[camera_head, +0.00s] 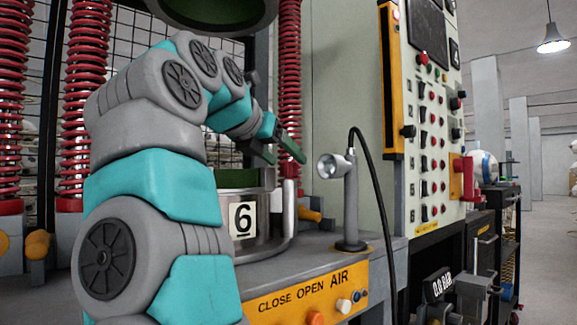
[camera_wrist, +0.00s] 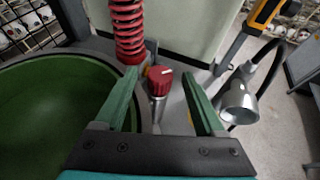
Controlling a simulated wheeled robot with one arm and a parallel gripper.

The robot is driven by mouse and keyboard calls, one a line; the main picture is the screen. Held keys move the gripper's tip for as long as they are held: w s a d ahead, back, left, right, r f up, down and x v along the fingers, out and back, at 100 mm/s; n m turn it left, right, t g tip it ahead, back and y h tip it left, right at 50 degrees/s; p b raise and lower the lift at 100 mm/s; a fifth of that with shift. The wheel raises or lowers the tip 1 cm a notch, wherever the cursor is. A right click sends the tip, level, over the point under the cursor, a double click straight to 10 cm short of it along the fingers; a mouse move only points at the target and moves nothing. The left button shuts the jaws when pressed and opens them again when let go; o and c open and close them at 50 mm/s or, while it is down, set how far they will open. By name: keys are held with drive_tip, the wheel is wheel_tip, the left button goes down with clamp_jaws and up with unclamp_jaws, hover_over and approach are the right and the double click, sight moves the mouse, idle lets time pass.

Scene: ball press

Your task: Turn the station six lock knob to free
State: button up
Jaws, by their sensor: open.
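A red ribbed knob (camera_wrist: 160,80) with a short white mark on its top stands on a silver stem in the wrist view. The white mark lies roughly crosswise in that picture. My gripper (camera_wrist: 160,72) is open, with one green finger on each side of the knob and a visible gap to both. In the head view my gripper (camera_head: 280,151) is above the back right rim of the silver pot (camera_head: 270,232), which bears a plate marked 6 (camera_head: 243,219). No lock or free wording is legible.
A lamp (camera_head: 335,166) on a grey post with a black cable stands right of the pot. The control panel (camera_head: 431,130) rises behind it. A red coil spring (camera_wrist: 127,28) hangs just beyond my left finger. The green bowl interior (camera_wrist: 55,115) is at left.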

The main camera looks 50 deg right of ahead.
sight(290, 163)
drive_tip(key=x, duration=0.3)
drive_tip(key=shift+d, duration=0.1)
drive_tip(key=shift+c, duration=0.2)
clamp_jaws()
idle(0.3)
